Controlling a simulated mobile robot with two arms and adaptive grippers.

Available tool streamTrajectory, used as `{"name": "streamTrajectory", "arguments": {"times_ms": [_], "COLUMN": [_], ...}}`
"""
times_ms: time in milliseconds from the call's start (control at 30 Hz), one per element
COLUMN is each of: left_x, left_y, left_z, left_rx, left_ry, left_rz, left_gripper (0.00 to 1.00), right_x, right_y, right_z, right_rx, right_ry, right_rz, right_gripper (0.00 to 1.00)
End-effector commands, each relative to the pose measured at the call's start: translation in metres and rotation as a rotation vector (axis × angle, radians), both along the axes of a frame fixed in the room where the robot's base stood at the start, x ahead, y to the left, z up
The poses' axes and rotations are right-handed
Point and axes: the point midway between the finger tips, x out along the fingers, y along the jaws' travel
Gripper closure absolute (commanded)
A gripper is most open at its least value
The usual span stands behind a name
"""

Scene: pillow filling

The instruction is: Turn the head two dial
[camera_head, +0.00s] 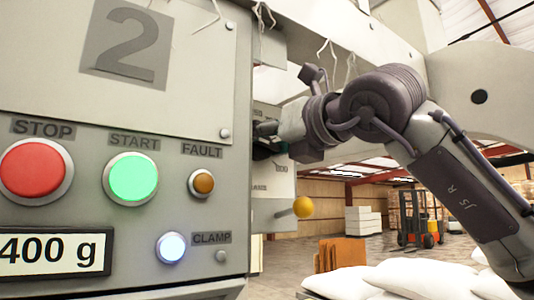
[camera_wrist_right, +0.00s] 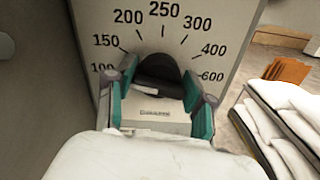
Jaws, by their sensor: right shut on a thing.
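The head two panel, marked with a large 2 (camera_head: 128,42), fills the left of the head view. Its dial has a black knob (camera_wrist_right: 160,70) on a pale plate (camera_wrist_right: 205,15) with marks from 100 to 600 around it. My right gripper (camera_wrist_right: 158,80) is shut on the knob, one teal finger on each side. The knob's pointer direction cannot be made out. In the head view my right gripper (camera_head: 267,142) reaches the panel's side face, and the knob is hidden there. A display (camera_head: 52,251) reads 400 g. My left gripper is not in view.
The front panel has a red STOP button (camera_head: 33,171), a lit green START button (camera_head: 131,177), an amber FAULT lamp (camera_head: 203,183) and a lit CLAMP lamp (camera_head: 171,247). A yellow ball-ended lever (camera_head: 303,207) sticks out below the dial. White pillows (camera_head: 420,279) lie at lower right.

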Motion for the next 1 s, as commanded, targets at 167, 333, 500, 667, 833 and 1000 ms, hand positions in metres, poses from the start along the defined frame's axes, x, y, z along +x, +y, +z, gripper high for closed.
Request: {"name": "streamTrajectory", "arguments": {"times_ms": [167,333,500,667,833,1000], "left_x": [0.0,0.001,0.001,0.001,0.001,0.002], "left_y": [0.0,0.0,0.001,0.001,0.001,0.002], "left_z": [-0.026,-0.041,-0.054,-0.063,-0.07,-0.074], "left_rx": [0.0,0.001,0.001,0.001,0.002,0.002], "left_ry": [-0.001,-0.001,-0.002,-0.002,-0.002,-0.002], "left_rz": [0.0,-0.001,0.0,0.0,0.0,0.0], "left_gripper": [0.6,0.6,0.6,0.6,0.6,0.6], "right_x": [0.0,0.001,0.001,0.001,0.001,0.002], "right_y": [0.0,-0.001,-0.001,-0.002,-0.002,-0.002], "right_z": [-0.006,-0.005,-0.005,-0.004,-0.003,-0.003], "right_rx": [0.132,0.262,0.387,0.492,0.579,0.638], "right_ry": [0.095,0.188,0.28,0.358,0.42,0.463], "right_rz": [0.0,-0.001,0.0,0.0,0.0,0.0], "right_gripper": [0.82,0.82,0.82,0.82,0.82,0.82]}}
